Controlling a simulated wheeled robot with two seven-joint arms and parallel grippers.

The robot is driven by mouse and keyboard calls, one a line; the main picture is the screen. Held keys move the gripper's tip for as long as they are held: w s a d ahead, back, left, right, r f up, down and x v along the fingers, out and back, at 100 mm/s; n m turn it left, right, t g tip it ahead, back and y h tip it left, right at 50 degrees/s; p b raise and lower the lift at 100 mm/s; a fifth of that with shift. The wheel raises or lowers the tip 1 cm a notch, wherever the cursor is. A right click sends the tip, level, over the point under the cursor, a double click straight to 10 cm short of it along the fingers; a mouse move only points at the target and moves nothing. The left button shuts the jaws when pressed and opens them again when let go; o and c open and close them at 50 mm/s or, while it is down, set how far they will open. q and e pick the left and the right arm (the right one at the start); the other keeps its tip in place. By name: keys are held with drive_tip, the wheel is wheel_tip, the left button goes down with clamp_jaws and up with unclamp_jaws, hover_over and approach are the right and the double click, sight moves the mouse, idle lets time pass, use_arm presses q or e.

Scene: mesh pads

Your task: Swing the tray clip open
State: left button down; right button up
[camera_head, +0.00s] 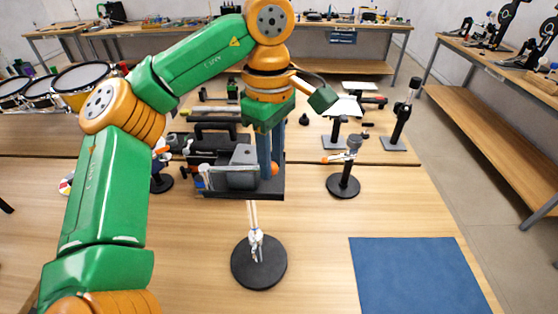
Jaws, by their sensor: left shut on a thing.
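A dark tray (212,192) stands on a thin pole with a round black base (259,277), near the middle of the head view. A grey box-like part (242,168) sits on the tray. My left gripper (267,170) points down over the tray's right side. Its long blue-grey fingers are close together, shut on the tray clip. The grip itself is mostly hidden by the fingers. A small orange part (275,169) shows beside the fingertips. I cannot make out the clip's shape or angle. My right gripper is not in view.
A small clamp stand (344,186) is right of the tray, and a black stand (400,125) is farther back. Tools crowd the table behind the tray. A blue mat (420,275) lies bare at front right. Drums (85,78) are at the left.

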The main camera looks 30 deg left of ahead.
use_arm(q)
drive_tip(key=shift+s+d, duration=0.3)
drive_tip(key=shift+s, duration=0.25)
drive_tip(key=shift+s+d, duration=0.3)
drive_tip(key=shift+s, duration=0.25)
drive_tip(key=shift+s, duration=0.1)
drive_tip(key=shift+s+d, duration=0.2)
drive_tip(key=shift+s, duration=0.95)
drive_tip(key=shift+s+d, duration=0.15)
drive_tip(key=shift+s, duration=0.95)
drive_tip(key=shift+s+a, duration=0.25)
drive_tip(key=shift+s, duration=0.85)
drive_tip(key=shift+s+a, duration=0.25)
drive_tip(key=shift+s, duration=0.85)
